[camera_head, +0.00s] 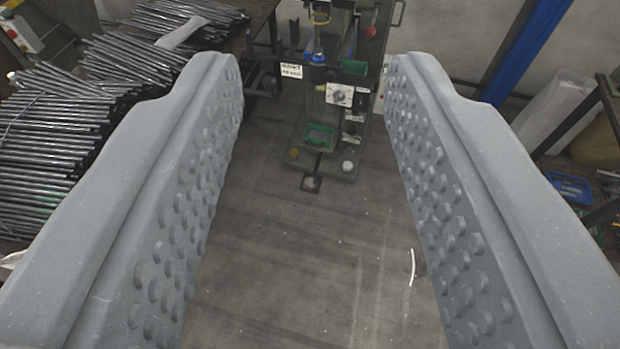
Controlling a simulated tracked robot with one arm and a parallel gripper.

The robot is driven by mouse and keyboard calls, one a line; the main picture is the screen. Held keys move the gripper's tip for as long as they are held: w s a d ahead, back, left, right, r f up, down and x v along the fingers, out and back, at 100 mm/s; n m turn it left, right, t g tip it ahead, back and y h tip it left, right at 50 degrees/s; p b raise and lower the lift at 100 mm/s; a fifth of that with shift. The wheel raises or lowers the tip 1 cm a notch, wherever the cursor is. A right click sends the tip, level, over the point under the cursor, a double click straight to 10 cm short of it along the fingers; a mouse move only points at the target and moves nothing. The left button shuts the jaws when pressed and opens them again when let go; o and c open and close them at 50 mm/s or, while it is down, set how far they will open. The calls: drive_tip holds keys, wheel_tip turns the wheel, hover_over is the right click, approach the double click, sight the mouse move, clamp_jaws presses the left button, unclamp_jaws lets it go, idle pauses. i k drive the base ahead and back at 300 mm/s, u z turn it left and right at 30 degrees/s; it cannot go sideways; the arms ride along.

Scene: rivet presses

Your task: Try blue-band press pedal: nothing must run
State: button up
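A dark press (341,66) stands at the top middle of the camera view, seen from above between my fingers. A blue part (318,57) shows on it; I cannot tell whether this is the blue band. A small dark plate (311,183) lies on the floor in front of the press's base, joined to it by a thin bar; it looks like the pedal. My gripper (313,75) is open and empty, its two grey studded fingers wide apart. It is well above the floor and apart from the press and the plate.
Bundles of metal rods (60,130) fill a bench at left. A white sign (291,71) and a green tray (319,136) are on the press. A blue post (530,45) and a shelf with a blue bin (571,187) are at right. The floor (300,270) ahead is clear except for a white strip (412,267).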

sight(311, 183)
drive_tip(key=z, duration=0.05)
drive_tip(key=i, duration=1.75)
drive_tip(key=u, duration=0.15)
